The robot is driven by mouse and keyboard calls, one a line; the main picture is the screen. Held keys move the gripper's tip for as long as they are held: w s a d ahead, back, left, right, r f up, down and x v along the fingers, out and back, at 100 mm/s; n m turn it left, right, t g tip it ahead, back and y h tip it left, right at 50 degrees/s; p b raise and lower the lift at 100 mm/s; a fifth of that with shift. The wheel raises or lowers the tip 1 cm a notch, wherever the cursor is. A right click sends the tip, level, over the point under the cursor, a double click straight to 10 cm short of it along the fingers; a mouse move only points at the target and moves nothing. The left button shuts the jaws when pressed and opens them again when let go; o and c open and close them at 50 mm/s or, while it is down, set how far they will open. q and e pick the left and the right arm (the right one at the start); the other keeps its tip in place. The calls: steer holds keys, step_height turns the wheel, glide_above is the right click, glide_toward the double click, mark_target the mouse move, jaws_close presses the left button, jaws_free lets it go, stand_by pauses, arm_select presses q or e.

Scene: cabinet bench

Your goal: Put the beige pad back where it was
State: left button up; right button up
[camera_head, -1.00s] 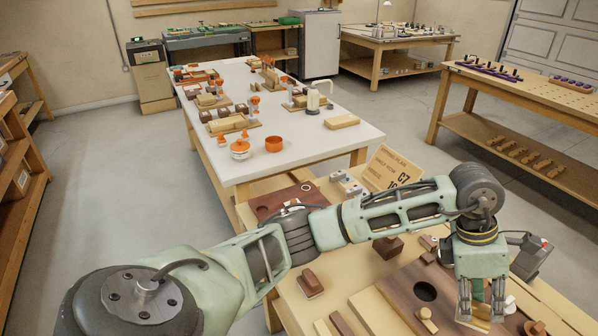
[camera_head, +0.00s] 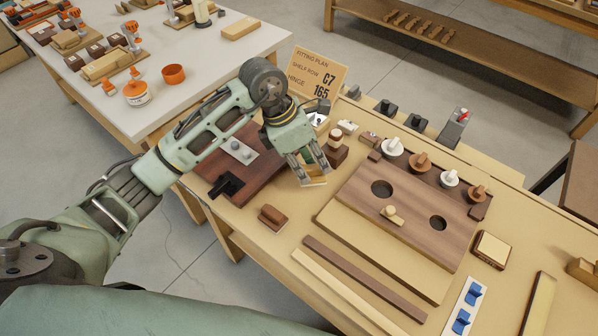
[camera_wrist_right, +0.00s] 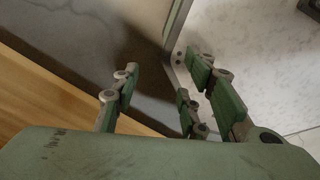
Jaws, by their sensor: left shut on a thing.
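My left gripper (camera_head: 311,166) points down over the bench, left of the brown board with round holes (camera_head: 365,210). It is shut on the beige pad (camera_head: 314,182), which shows as a small pale piece at the fingertips; the fingers hide part of it. I cannot tell whether the pad touches the bench top. A small dark block with a cream top (camera_head: 491,247) sits at the right of the bench. My right gripper (camera_wrist_right: 160,95) shows in the right wrist view with its fingers apart and nothing between them.
A dark red-brown panel (camera_head: 215,165) with a grey hinge plate (camera_head: 237,150) lies left of the gripper. A brown block with a round peg (camera_head: 336,150) stands close to its right. A sign (camera_head: 317,78) stands behind. Several knobs line the board's back edge.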

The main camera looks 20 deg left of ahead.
arm_select(q)
steer(key=shift+s+a+f, duration=0.2)
steer(key=shift+a+f, duration=0.2)
steer(key=shift+a, duration=0.4)
steer(key=shift+a+f, duration=0.2)
steer(key=shift+a, duration=0.05)
steer(key=shift+a+f, duration=0.1)
steer(key=shift+f, duration=0.05)
steer(key=shift+s+f+p, duration=0.1)
steer(key=shift+f+p, duration=0.2)
steer(key=shift+f, duration=0.05)
jaws_close()
step_height(320, 180, down, 3)
steer(key=shift+f+p, duration=0.1)
steer(key=shift+p, duration=0.3)
arm_select(e)
steer(key=shift+w+a+r, duration=0.3)
steer(key=shift+a+r, duration=0.45)
steer(key=shift+a, duration=0.1)
arm_select(q)
steer(key=o, duration=1)
jaws_free()
steer(key=shift+f, duration=0.1)
arm_select(e)
steer(key=shift+d, duration=0.35)
